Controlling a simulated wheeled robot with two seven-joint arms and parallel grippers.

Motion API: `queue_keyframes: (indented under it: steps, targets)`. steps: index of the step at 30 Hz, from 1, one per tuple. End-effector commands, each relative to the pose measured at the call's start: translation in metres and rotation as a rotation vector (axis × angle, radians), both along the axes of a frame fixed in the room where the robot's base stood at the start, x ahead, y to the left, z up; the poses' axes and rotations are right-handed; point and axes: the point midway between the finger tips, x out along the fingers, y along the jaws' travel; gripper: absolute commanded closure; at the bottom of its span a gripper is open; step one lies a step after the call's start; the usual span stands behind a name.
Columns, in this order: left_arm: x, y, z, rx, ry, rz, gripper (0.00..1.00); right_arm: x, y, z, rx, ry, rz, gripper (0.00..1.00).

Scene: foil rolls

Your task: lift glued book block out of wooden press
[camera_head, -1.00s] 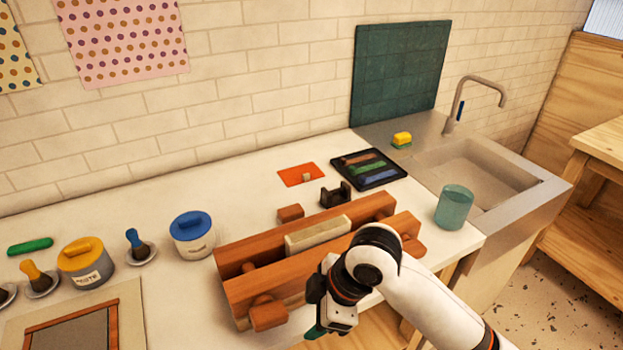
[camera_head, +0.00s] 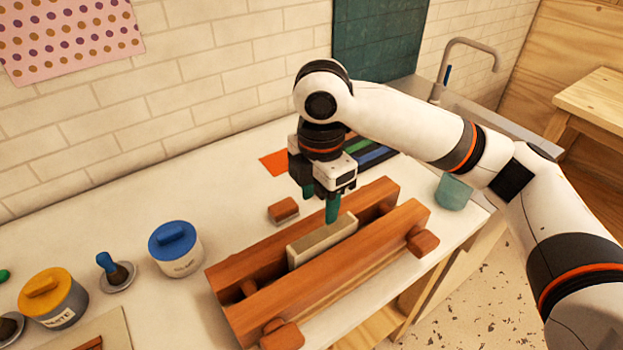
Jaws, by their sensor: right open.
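The wooden press (camera_head: 335,278) lies on the white counter, with two long reddish-brown beams and wooden knobs on its front side. The pale book block (camera_head: 321,241) stands between the beams, its top above them. My right gripper (camera_head: 320,207) is open, pointing down with green fingertips, above and around the rear right part of the block's top. One fingertip appears in front of the block's right end; I cannot tell whether it touches. My left gripper is not in view.
A blue-lidded pot (camera_head: 175,248), a yellow-lidded pot (camera_head: 53,298) and a brush on a dish (camera_head: 115,272) stand left of the press. A small wooden block (camera_head: 283,210) lies behind it. A teal cup (camera_head: 453,192) stands to the right, near the sink.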

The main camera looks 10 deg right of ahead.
Motion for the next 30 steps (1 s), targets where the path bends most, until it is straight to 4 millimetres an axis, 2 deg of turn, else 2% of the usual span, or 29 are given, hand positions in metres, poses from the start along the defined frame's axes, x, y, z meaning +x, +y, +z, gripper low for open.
queue_keyframes:
  steps: [1,3,6,8,15,21,28,30]
  targets:
    - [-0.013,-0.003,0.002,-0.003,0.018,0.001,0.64,-0.001,0.0,-0.01,-0.001,0.006,0.0,0.47]
    - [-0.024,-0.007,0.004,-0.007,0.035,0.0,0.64,-0.001,0.0,-0.023,-0.001,0.006,0.0,0.47]
    - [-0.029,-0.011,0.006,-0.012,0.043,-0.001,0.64,-0.001,0.0,-0.043,-0.001,0.005,-0.001,0.47]
    - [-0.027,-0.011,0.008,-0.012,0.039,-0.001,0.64,-0.001,0.0,-0.054,0.0,0.004,-0.001,0.47]
    - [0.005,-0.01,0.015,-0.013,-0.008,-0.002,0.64,0.0,0.0,-0.087,0.001,0.001,-0.001,0.47]
    - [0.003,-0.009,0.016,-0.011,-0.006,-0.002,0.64,0.0,0.0,-0.097,0.001,0.0,-0.001,0.47]
    - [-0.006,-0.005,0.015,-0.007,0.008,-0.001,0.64,0.0,0.0,-0.098,0.001,-0.001,0.0,0.47]
    - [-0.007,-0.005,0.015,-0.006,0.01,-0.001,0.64,0.0,0.0,-0.098,0.001,-0.001,0.0,0.57]
